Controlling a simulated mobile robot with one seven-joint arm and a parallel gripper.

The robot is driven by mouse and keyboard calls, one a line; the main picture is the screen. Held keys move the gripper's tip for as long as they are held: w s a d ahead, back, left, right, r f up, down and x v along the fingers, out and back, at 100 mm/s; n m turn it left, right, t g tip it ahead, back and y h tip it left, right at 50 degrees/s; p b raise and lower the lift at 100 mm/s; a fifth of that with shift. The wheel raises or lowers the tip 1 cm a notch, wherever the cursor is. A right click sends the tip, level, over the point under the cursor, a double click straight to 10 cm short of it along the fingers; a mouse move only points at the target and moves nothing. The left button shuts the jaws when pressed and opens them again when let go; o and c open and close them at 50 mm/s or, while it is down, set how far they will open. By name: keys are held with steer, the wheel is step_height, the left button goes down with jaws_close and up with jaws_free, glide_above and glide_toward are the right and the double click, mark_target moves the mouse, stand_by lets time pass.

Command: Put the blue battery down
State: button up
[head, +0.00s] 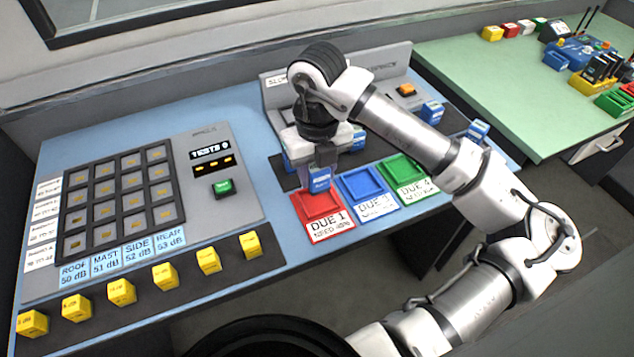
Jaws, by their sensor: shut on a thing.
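My gripper (308,172) points down over the back edge of the red DUE 1 tray, shut on a blue battery (319,181) with a small label. The battery appears just above or at the rear of the red tray (307,197); I cannot tell whether it touches. The red tray looks empty at its front. The blue DUE 2 tray (380,198) and green DUE 4 tray (421,180) to its right look empty. Other blue batteries stand behind and to the right, one at the grey console (432,111) and one near the table's right edge (478,131).
A dark slotted grid panel (118,203) with a green button (222,188) fills the left of the blue table. Several yellow blocks (121,291) line the front edge. My arm spans the right side. A green table (500,80) with radios (600,68) stands at the right.

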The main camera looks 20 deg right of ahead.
mark_target(317, 187)
steer(key=shift+f, duration=2.3)
steer(key=shift+f, duration=0.15)
steer(key=o, duration=1.1)
step_height(317, 187, up, 12)
steer(key=shift+r+b, duration=0.2)
steer(key=shift+b, duration=0.25)
